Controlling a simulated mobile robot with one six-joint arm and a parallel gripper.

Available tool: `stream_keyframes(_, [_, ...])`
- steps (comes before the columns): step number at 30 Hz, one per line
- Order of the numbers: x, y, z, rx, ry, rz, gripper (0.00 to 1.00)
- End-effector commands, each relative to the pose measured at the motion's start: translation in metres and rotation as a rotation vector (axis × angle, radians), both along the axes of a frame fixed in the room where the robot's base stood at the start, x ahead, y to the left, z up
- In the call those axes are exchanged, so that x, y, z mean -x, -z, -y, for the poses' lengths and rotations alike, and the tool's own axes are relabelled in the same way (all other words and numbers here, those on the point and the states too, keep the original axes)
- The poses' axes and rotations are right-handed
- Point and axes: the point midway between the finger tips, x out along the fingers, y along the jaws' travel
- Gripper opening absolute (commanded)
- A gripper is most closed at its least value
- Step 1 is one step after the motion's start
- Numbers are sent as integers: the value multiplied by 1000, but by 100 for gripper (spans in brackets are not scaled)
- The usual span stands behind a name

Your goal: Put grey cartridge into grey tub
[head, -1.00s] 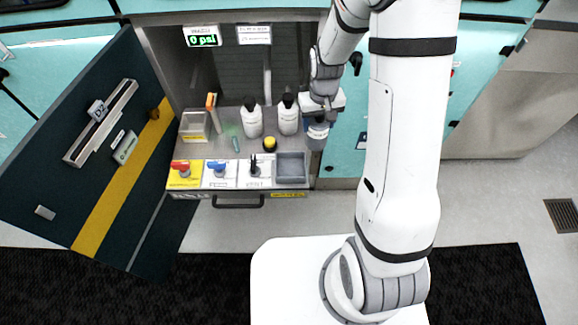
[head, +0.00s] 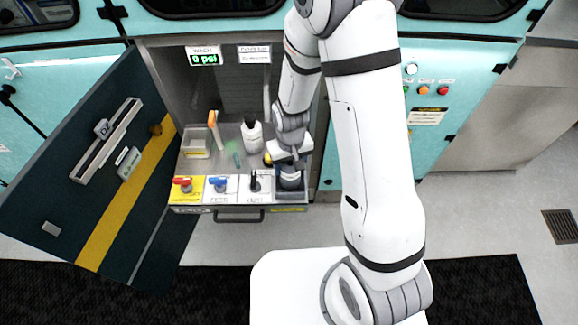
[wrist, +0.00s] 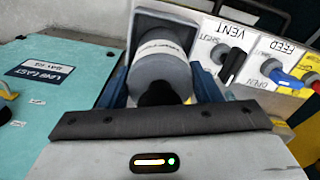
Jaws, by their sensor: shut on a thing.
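The grey cartridge (head: 290,181), a cylinder with a pale band, is held by my gripper (head: 291,170) at the drawer's right front corner. In the wrist view the cartridge (wrist: 160,68) sits between the two dark blue fingers of my gripper (wrist: 162,88), which are shut on it. The grey tub (head: 291,197) is an open box in that corner. The cartridge is over or partly inside it; I cannot tell whether it touches the tub floor. My gripper and the cartridge hide most of the tub's inside.
Left of the tub are the black vent knob (head: 254,182), blue knob (head: 219,184) and red knob (head: 184,184). A white bottle (head: 252,136) stands behind. A clear bin (head: 197,143) is at back left. The open dark door (head: 95,165) stands at left.

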Motion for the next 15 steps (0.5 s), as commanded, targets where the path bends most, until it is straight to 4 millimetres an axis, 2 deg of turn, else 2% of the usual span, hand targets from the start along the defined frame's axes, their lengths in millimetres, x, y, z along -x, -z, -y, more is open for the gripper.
stream_keyframes(5, [0, 15, 0, 0, -1, -1, 27])
stream_keyframes(15, [0, 19, -1, 0, -1, 1, 27])
